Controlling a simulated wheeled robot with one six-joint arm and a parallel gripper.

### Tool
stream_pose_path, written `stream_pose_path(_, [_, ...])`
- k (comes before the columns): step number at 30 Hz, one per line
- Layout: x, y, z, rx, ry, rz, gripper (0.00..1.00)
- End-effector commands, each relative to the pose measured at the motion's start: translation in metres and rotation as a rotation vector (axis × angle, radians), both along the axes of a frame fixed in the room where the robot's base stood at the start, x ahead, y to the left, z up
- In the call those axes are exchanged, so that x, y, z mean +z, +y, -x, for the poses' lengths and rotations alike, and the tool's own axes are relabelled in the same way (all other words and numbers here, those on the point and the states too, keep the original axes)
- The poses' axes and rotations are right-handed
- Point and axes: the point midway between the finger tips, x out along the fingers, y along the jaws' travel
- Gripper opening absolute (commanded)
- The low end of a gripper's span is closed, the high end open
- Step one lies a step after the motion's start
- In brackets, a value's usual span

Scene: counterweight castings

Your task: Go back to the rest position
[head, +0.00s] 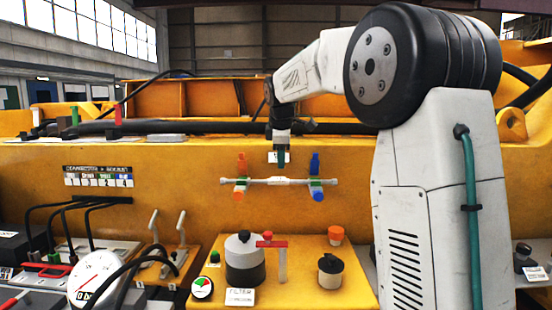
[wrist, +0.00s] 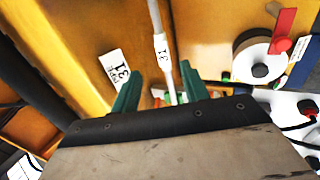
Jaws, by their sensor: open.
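My gripper (head: 281,158) hangs at the end of my white arm, in front of the yellow casting wall (head: 190,160). It points down, just above the middle of a thin white pipe (head: 285,181) in the head view. In the wrist view my gripper (wrist: 160,92) shows two green fingers set apart, with nothing held between them. The pipe (wrist: 155,22) with its numbered tag (wrist: 162,46) runs up the picture beyond the fingertips. Whether a finger touches the pipe I cannot tell.
Below are a filter canister (head: 244,262) with a red handle (head: 271,244), two levers (head: 153,226) and a dial gauge (head: 95,279). A black hose (head: 200,127) runs behind my gripper.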

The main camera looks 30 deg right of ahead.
Motion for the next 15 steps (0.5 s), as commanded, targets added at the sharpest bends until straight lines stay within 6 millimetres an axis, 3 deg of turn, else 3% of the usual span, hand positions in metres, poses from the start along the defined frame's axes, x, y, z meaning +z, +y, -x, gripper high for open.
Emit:
stream_pose_path(11, [-0.001, 0.0, 0.001, -0.062, -0.012, -0.026, 0.45])
stream_pose_path(13, [-0.009, 0.002, 0.005, -0.135, -0.008, -0.065, 0.45])
stream_pose_path(15, [-0.032, 0.007, 0.017, -0.235, 0.021, -0.118, 0.45])
